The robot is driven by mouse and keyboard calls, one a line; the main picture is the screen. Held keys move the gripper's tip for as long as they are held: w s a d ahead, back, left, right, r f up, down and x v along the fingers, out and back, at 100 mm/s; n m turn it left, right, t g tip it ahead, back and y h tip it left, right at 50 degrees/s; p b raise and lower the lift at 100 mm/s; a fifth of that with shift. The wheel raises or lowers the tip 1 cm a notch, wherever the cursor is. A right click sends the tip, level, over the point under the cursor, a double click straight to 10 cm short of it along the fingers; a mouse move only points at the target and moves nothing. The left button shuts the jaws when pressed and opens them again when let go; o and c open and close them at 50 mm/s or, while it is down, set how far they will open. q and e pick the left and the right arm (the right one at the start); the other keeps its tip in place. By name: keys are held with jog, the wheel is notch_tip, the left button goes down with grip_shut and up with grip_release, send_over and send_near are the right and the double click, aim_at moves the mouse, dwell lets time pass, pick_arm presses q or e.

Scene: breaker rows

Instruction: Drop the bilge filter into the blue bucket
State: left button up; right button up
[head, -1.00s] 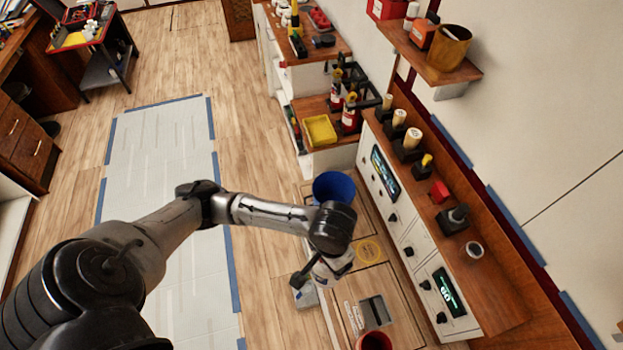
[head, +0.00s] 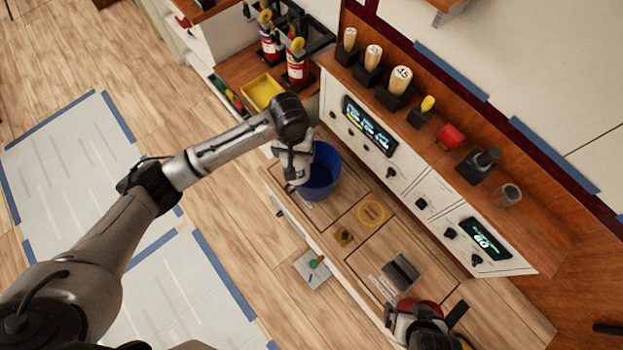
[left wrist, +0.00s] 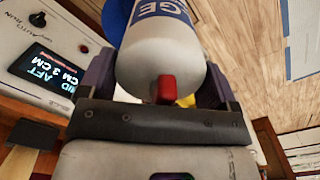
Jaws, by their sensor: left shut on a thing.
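The bilge filter, a white cylinder (left wrist: 160,62) with a blue lettered band and a red tip, is between the fingers of my left gripper (left wrist: 160,92) in the left wrist view. My left gripper (head: 297,178) is shut on it. In the head view the gripper is at the left rim of the blue bucket (head: 326,170) and covers part of it. I cannot tell whether the filter is over the opening. The bucket also shows behind the filter in the left wrist view (left wrist: 116,18). What looks like my right gripper (head: 412,312) is at the bottom, its fingers unclear.
A red container (head: 428,303) is partly hidden by my right gripper. A white panel with displays (head: 370,128) stands right of the bucket, under a wooden shelf of handles (head: 400,80). A yellow tray (head: 262,92) and fire extinguishers (head: 297,68) are behind.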

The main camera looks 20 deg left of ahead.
pick_arm(q)
jog(key=w+f+b, duration=0.5)
jog(key=f+b, duration=0.2)
jog(key=f, duration=0.1)
jog(key=w+f+n+b, duration=0.1)
jog(key=w+f+b, duration=0.4)
jog(key=f+b, duration=0.2)
jog(key=shift+d+f+n, duration=0.3)
jog(key=shift+d+f, duration=0.05)
jog(key=shift+f, duration=0.3)
jog(key=o, duration=1.4)
jog(key=shift+r+p, duration=0.8)
jog(key=shift+r, duration=6.1)
